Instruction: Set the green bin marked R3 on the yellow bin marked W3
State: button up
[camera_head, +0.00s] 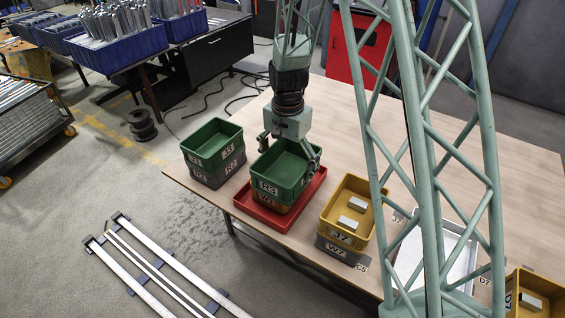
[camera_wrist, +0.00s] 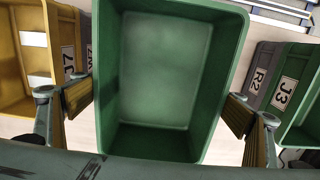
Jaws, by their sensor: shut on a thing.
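The green bin marked R3 (camera_head: 281,172) is empty and upright, directly above an orange-brown bin (camera_head: 272,204) in a red tray (camera_head: 246,203). I cannot tell whether the two bins touch. My gripper (camera_head: 289,153) comes down from above and is shut on the green bin, one finger at each side. In the wrist view the bin (camera_wrist: 165,140) fills the middle between the fingers. No marking W3 is readable; the lower bin's label is too small to read. A yellow bin (camera_head: 516,286) at the right edge has a cut-off label.
A green bin marked J3 (camera_head: 208,143) sits on a grey bin (camera_head: 225,174) to the left. A yellow bin marked J7 (camera_head: 344,224) sits on a grey bin marked W7 (camera_head: 337,248) to the right. A green lattice column crosses the right side. The back table (camera_head: 350,125) is clear.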

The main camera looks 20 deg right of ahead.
aim_at(282, 162)
jog(key=shift+w+d+f, duration=0.1)
jog(key=shift+w+f, duration=0.05)
jog(key=shift+w, duration=1.3)
jog(key=shift+w+d+f, duration=0.1)
jog(key=shift+w, duration=1.35)
jog(key=shift+w, duration=0.15)
jog(key=shift+w, duration=0.25)
jog(key=shift+f+b, duration=0.45)
jog(key=shift+f, duration=1.35)
jog(key=shift+f+b, duration=0.4)
jog(key=shift+f, duration=0.2)
jog(key=o, duration=0.8)
jog(key=shift+r, duration=0.15)
